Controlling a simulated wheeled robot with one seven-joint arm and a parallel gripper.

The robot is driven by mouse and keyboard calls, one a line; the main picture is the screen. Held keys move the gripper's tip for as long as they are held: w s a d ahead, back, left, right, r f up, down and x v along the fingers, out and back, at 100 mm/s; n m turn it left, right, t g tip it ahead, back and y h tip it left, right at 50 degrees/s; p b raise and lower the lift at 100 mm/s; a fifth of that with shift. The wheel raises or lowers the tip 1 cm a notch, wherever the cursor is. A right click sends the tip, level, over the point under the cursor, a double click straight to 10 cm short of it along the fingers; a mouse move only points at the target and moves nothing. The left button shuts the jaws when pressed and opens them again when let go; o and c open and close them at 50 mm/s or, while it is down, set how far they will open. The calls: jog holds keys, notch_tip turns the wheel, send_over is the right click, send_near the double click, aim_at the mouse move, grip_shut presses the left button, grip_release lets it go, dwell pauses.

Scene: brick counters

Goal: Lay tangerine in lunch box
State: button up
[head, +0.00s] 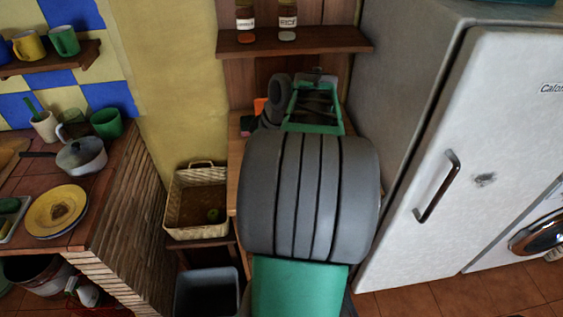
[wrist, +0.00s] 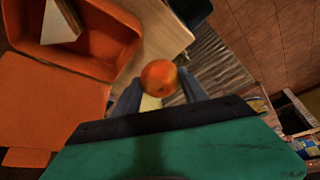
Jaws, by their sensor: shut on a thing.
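The tangerine (wrist: 159,77) is round and orange in the wrist view. My gripper (wrist: 158,88) is shut on it, with one blue-grey finger on each side. The orange lunch box (wrist: 112,40) is open at the upper left of the wrist view, left of the held tangerine and apart from it in the picture. A pale wedge-shaped thing lies inside the box. A flat orange part, apparently its lid (wrist: 50,105), spreads toward the lower left. In the head view my arm hides the gripper and the tangerine; only a small orange patch (head: 260,106) shows beside the arm.
The wooden counter (head: 234,180) is mostly behind my arm. A fridge (head: 400,100) stands close on the right. A wicker basket (head: 197,230) and a grey bin (head: 207,292) are at the left. A shelf (head: 300,45) with two jars is above the counter.

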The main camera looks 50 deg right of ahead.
jog(key=d+f, duration=0.2)
jog(key=d, duration=0.1)
jog(key=d+f+p, duration=0.1)
jog(key=d+f, duration=0.2)
jog(key=d, duration=0.1)
jog(key=w+d+f+p, duration=0.1)
jog(key=d+f, duration=0.2)
jog(key=shift+d+f, duration=0.15)
jog(key=shift+d, duration=0.25)
notch_tip(320, 180, down, 3)
jog(key=shift+d+f+p, duration=0.15)
jog(key=shift+p, duration=0.75)
jog(key=shift+f, duration=0.2)
jog(key=o, duration=1.4)
jog(key=shift+b, duration=0.3)
